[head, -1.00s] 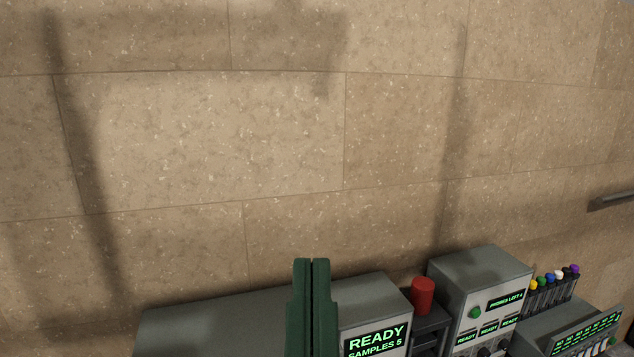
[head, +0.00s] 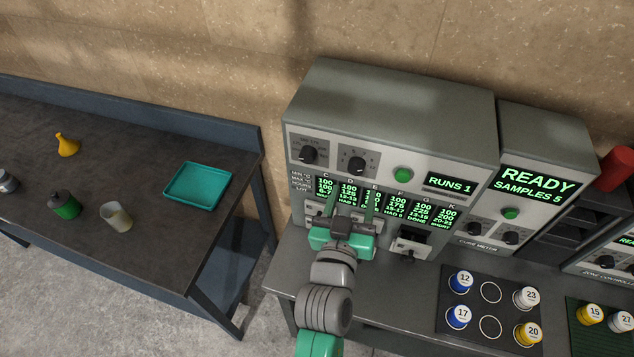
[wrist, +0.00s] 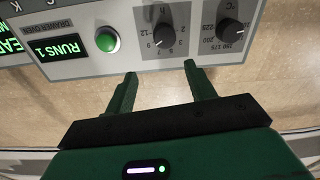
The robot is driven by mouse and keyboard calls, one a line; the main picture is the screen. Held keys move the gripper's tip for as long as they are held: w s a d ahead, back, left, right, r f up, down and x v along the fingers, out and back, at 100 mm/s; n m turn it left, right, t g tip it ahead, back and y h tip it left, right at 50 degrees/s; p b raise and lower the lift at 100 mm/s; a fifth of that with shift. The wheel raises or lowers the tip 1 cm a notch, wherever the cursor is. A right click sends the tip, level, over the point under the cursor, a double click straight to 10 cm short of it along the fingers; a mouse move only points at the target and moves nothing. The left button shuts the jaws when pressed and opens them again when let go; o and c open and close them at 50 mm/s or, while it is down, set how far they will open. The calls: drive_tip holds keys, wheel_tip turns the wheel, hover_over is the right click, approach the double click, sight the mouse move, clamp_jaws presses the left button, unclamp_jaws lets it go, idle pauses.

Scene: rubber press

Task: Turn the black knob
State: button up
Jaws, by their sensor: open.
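Two black knobs sit on the front panel of the grey drawer oven. In the head view the left knob (head: 308,153) is by temperature marks, and the right knob (head: 357,164) is by a smaller scale. The wrist view is upside down and shows the small-scale knob (wrist: 165,36) marked "h" and the temperature knob (wrist: 229,31). My green gripper (wrist: 160,76) is open and empty, its fingers apart from both knobs and roughly in line with the "h" knob. In the head view my gripper (head: 352,208) is in front of the display table, below the knobs.
A green button (head: 403,174) and a "RUNS 1" display (head: 450,185) are right of the knobs. A cure meter (head: 541,190) stands at the right. Numbered pots stand on a black mat (head: 467,322). A side table (head: 112,165) holds a teal tray (head: 190,202).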

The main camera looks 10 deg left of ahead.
sight(356, 171)
drive_tip(key=w, duration=0.2)
drive_tip(key=w+f+p, duration=0.1)
drive_tip(key=w, duration=0.2)
drive_tip(key=w+f, duration=0.1)
drive_tip(key=w, duration=0.1)
drive_tip(key=shift+w, duration=0.35)
drive_tip(key=c, duration=1)
